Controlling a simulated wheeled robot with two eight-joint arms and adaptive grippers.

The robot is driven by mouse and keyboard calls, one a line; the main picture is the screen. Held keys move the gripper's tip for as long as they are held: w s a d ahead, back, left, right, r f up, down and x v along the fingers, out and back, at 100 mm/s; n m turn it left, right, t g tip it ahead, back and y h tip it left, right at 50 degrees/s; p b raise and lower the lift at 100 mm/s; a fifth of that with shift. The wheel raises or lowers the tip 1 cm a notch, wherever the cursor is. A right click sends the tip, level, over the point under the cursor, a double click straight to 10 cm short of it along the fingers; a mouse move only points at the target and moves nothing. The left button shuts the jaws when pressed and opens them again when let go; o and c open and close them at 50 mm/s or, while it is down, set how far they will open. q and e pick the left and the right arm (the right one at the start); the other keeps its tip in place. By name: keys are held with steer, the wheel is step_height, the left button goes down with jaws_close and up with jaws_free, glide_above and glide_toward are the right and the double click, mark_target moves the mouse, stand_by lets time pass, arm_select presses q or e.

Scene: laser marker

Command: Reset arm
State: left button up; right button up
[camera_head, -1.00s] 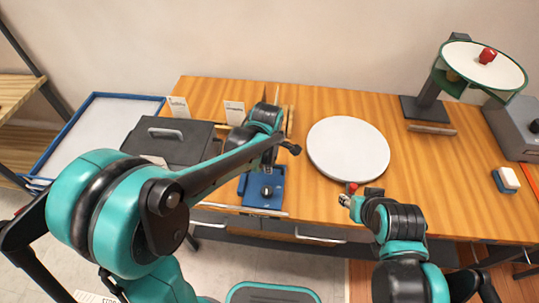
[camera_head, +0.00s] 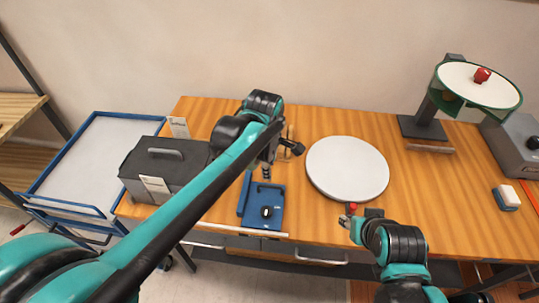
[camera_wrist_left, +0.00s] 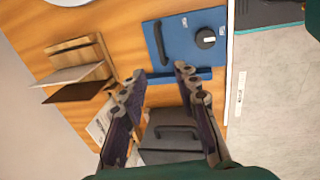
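My left arm reaches in from the left across the table in the head view, and its gripper (camera_head: 268,165) hangs above the table behind the blue fixture (camera_head: 264,208). In the left wrist view the left gripper (camera_wrist_left: 157,78) has its two fingers apart with nothing between them. The blue fixture with a black knob also shows there (camera_wrist_left: 187,42), beyond the fingertips. My right gripper (camera_head: 348,215) is at the front edge of the table, just below the white round disc (camera_head: 347,168). A small red piece (camera_head: 352,207) is at its tip; I cannot tell whether it is gripped.
A dark lidded box (camera_head: 165,170) stands at the table's left, beside a blue-rimmed cart (camera_head: 94,114). A wooden holder (camera_wrist_left: 78,60) stands near the left gripper. At the right are a green-edged stand (camera_head: 424,127), a grey machine (camera_head: 518,145) and a blue-and-white block (camera_head: 507,197).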

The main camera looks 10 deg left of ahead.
arm_select(q)
steer(key=s+a+f+m+t, duration=0.2)
steer(key=s+a+m+t, duration=0.3)
steer(key=s+a+m, duration=0.7)
steer(key=s+m, duration=0.1)
steer(key=m, duration=0.4)
steer(key=shift+s+m, duration=0.3)
steer(key=shift+s, duration=0.05)
